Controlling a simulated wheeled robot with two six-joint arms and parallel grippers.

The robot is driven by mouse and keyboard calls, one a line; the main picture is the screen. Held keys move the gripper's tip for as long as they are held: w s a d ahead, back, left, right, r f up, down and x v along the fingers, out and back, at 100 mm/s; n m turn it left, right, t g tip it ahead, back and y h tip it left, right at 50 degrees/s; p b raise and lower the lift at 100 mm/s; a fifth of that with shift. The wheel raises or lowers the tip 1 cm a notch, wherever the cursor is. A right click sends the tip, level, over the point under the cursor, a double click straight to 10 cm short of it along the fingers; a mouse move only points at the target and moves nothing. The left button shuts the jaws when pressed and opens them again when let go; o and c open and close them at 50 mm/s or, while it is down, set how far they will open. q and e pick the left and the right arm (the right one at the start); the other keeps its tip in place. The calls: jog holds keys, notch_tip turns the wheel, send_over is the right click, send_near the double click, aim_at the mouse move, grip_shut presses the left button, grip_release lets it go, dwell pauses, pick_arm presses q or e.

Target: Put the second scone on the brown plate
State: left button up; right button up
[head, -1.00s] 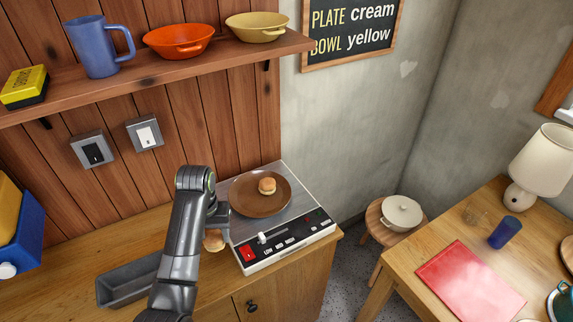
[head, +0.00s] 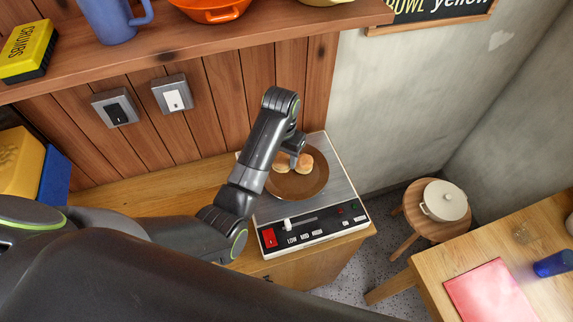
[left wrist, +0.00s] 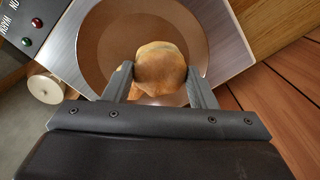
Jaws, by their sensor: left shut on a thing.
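The brown plate (head: 302,189) lies on the grey-topped appliance, and it fills the upper middle of the left wrist view (left wrist: 106,40). My left gripper (head: 291,158) is over the far part of the plate, shut on a scone (head: 281,163). In the left wrist view this scone (left wrist: 160,65) sits between the two fingers. The other scone (head: 304,164) is on the plate, just right of the gripper; one finger mostly hides it in the left wrist view. I cannot tell whether the held scone touches the plate. My right gripper is not in view.
The appliance (head: 321,224) has a front panel with a red switch and a slider. A wooden shelf (head: 200,50) with a blue mug (head: 105,18) and an orange bowl (head: 212,8) is above. A stool with a cream pot (head: 444,201) stands to the right.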

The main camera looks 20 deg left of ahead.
aim_at(282, 166)
pick_arm(q)
jog(key=shift+w+f, duration=0.1)
jog(key=shift+f, duration=0.65)
notch_tip(282, 166, down, 3)
jog(key=shift+p, duration=0.45)
jog(key=shift+f, duration=0.4)
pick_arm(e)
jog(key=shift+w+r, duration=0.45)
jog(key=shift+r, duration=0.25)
pick_arm(q)
jog(key=o, duration=1)
jog(key=shift+w+f, duration=0.1)
jog(key=shift+c, duration=0.2)
